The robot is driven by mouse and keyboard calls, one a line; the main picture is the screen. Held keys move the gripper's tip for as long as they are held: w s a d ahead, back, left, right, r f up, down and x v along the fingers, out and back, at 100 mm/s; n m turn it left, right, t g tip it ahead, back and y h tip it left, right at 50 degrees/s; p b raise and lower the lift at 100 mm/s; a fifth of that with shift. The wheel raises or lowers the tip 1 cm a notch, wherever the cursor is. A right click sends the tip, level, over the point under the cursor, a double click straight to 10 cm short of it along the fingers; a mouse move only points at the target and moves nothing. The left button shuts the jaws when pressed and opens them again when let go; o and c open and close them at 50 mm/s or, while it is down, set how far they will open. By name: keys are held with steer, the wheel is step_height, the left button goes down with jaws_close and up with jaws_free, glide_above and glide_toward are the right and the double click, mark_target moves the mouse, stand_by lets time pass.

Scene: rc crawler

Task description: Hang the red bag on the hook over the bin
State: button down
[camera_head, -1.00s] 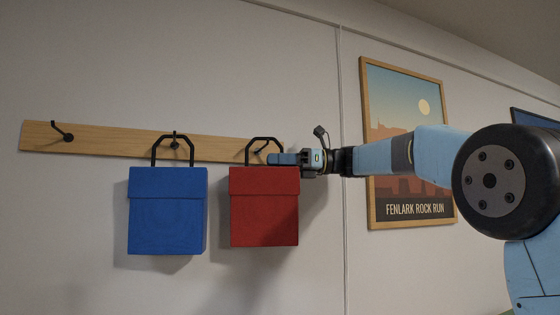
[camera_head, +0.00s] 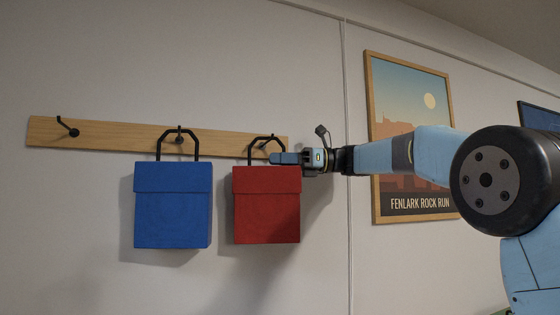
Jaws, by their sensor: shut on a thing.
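The red bag (camera_head: 267,210) is upright at the right end of the wooden hook rail (camera_head: 105,136). Its black handle (camera_head: 252,151) stands up in front of the right hook (camera_head: 265,143); I cannot tell whether the handle rests on that hook. My gripper (camera_head: 285,158) comes in from the right and is shut at the right side of the handle, just above the bag's top edge. The fingers hide part of the handle. The bin is not in view.
A blue bag (camera_head: 172,208) hangs at the middle hook (camera_head: 179,134), left of the red bag with a gap between. The left hook (camera_head: 69,127) is empty. A framed poster (camera_head: 411,133) is on the wall behind my arm. A thin cable (camera_head: 346,230) runs down the wall.

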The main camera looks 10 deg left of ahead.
steer(key=c, duration=1.1)
jaws_free()
steer(key=shift+o, duration=0.2)
steer(key=v, duration=1.4)
